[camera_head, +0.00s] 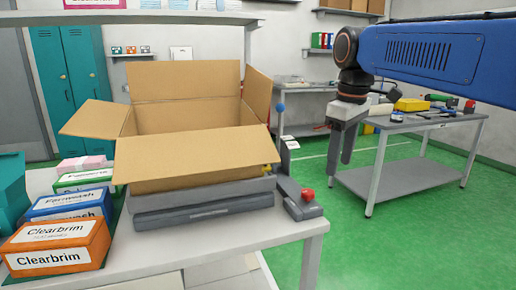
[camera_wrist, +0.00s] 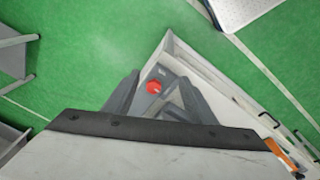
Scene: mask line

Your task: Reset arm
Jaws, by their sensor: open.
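My blue arm (camera_head: 420,50) reaches in from the upper right of the head view. My grey gripper (camera_head: 340,165) hangs from it with its fingers pointing down, to the right of the workbench (camera_head: 235,240) and above the green floor. In the wrist view the two dark fingers of my gripper (camera_wrist: 158,100) stand apart with nothing held between them. The red button (camera_wrist: 153,87) of the bench device shows beyond them, in the gap.
An open cardboard box (camera_head: 195,165) stands on a grey scale-like base (camera_head: 205,205). The red-button device (camera_head: 303,205) sits at its right. Labelled boxes, including an orange one (camera_head: 58,250), are at left. A tool table (camera_head: 410,180) stands behind right; green floor (camera_head: 400,250) is clear.

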